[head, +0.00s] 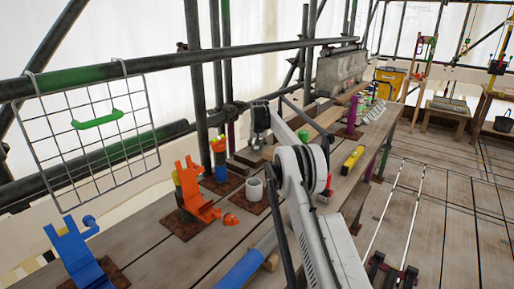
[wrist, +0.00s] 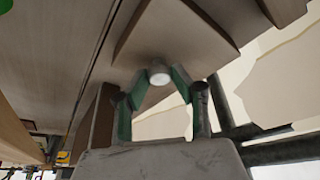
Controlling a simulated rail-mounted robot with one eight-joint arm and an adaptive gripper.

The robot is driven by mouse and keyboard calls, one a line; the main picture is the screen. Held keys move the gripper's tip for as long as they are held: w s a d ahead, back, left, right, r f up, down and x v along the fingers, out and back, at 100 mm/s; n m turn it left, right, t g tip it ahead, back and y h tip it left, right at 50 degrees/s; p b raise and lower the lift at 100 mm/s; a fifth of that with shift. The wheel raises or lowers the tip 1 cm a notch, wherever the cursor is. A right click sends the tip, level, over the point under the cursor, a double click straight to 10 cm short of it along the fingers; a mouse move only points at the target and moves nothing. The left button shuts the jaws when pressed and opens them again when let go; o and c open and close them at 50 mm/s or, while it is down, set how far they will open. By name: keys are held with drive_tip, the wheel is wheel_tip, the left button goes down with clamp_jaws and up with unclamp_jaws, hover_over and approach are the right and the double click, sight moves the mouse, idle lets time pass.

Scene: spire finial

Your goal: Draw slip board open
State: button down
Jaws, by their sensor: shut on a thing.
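In the wrist view my gripper (wrist: 157,82) has its two green-padded fingers closed around a small pale round knob (wrist: 158,70). The knob shows between the fingertips, in front of a flat brown board (wrist: 185,35). The board looks like the slip board, but I cannot tell for sure, nor how far it is drawn out. In the head view my white arm reaches over the plank bench (head: 150,222) toward the scaffold rail. The fingertips and the knob cannot be made out there.
A wire mesh panel (head: 135,120) with a green handle hangs from the scaffold rail (head: 180,55). An orange bracket (head: 192,190), a white cup (head: 254,189), a blue bracket (head: 75,255) and a yellow block (head: 352,159) stand on the bench. Open plank floor (head: 450,215) lies right.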

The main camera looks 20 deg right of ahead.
drive_tip(key=c, duration=1.5)
unclamp_jaws()
drive_tip(key=shift+a, duration=0.1)
drive_tip(key=shift+o, duration=0.2)
drive_tip(key=shift+s, duration=0.1)
drive_tip(key=v, duration=1.2)
drive_tip(key=shift+a, duration=0.1)
